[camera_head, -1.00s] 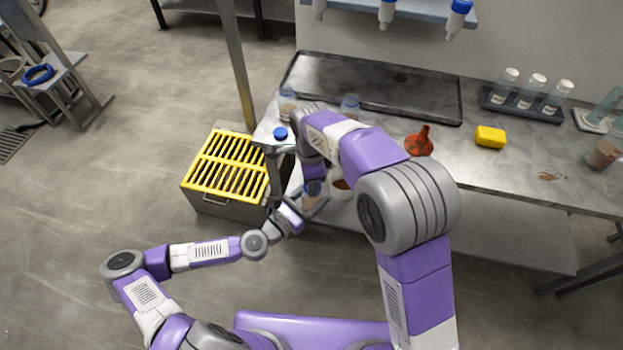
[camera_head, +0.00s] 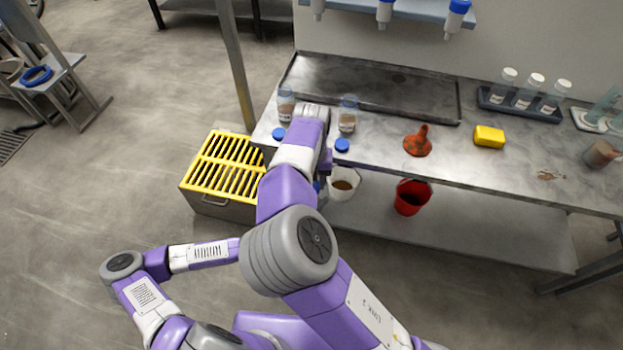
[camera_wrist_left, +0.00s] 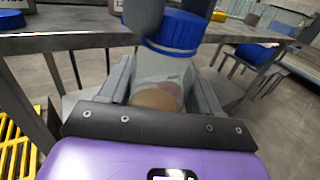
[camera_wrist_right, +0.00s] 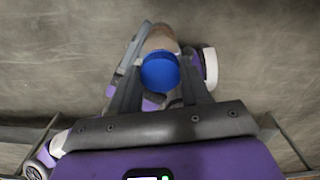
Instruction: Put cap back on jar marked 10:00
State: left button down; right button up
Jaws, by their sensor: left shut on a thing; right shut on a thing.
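My left gripper (camera_wrist_left: 163,85) is shut on a clear jar (camera_wrist_left: 160,97) with brown contents in the left wrist view. A blue cap (camera_wrist_left: 175,32) sits at the jar's mouth, with grey fingers of my right gripper around it. In the right wrist view my right gripper (camera_wrist_right: 160,88) is shut on the blue cap (camera_wrist_right: 160,72), with the jar (camera_wrist_right: 160,40) beyond it. I cannot tell if the cap is seated. In the head view my right arm hides most of this. No time mark is legible on the held jar.
Two open jars (camera_head: 286,105) (camera_head: 347,120) stand on the bench, with loose blue caps (camera_head: 279,133) (camera_head: 342,145) at its front edge. White (camera_head: 343,184) and red (camera_head: 411,197) buckets are below. A yellow-grated box (camera_head: 226,163) stands left.

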dwell(0.3)
jog(key=o, duration=1)
jog(key=shift+r, duration=0.15)
jog(key=shift+r, duration=2.2)
